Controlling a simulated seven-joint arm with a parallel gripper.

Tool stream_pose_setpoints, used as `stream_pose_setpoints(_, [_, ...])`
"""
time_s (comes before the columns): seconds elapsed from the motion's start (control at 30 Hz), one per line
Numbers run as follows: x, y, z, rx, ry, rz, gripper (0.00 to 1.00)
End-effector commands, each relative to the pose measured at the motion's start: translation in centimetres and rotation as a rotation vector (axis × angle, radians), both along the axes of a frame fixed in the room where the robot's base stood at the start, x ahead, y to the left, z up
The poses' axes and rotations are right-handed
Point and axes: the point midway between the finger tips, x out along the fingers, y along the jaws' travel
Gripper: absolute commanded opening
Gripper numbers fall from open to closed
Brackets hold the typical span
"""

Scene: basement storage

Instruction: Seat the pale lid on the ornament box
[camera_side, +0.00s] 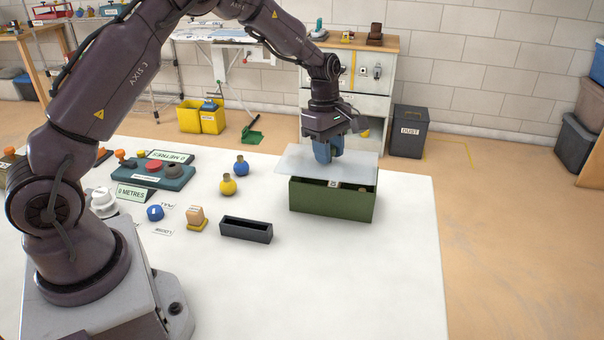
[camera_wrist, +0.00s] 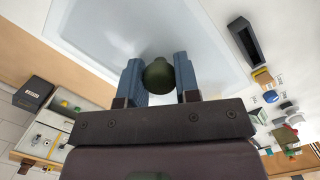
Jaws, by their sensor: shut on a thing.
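The pale lid (camera_side: 300,158) is a flat, milky rectangular sheet at the top of the dark green ornament box (camera_side: 330,203) in the side view. It sits shifted toward the back left, so the box's front inside shows, with small pale and brown things in it. Whether the lid touches the rim, I cannot tell. My gripper (camera_side: 326,158) is above the lid, pointing down. In the wrist view my gripper (camera_wrist: 160,78) has its blue fingers on either side of a dark green round knob (camera_wrist: 159,74) on the lid (camera_wrist: 140,30), shut on it. The box is hidden there.
A black open tray (camera_side: 246,229) lies left of the box. A yellow ornament (camera_side: 227,185) and a blue ornament (camera_side: 241,166) stand farther back. A teal button panel (camera_side: 152,176) is at the left. The white table's front right is clear.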

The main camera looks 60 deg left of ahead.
Motion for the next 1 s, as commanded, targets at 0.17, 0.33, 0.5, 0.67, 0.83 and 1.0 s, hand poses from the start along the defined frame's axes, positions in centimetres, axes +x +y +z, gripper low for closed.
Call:
stream_pose_setpoints(0.17, [3.3, 2.3, 0.1, 0.008, 0.001, -0.004, 0.05])
stream_pose_setpoints(0.33, [4.6, 3.4, 0.2, 0.012, 0.002, -0.007, 0.05])
stream_pose_setpoints(0.5, [4.9, 3.6, -0.1, 0.012, 0.004, -0.009, 0.05])
stream_pose_setpoints(0.67, [4.9, 3.6, -1.3, 0.012, 0.005, -0.008, 0.05])
stream_pose_setpoints(0.83, [4.9, 3.6, -2.9, 0.012, 0.005, -0.009, 0.05])
stream_pose_setpoints(1.0, [4.9, 3.6, -4.3, 0.013, 0.003, -0.009, 0.05])
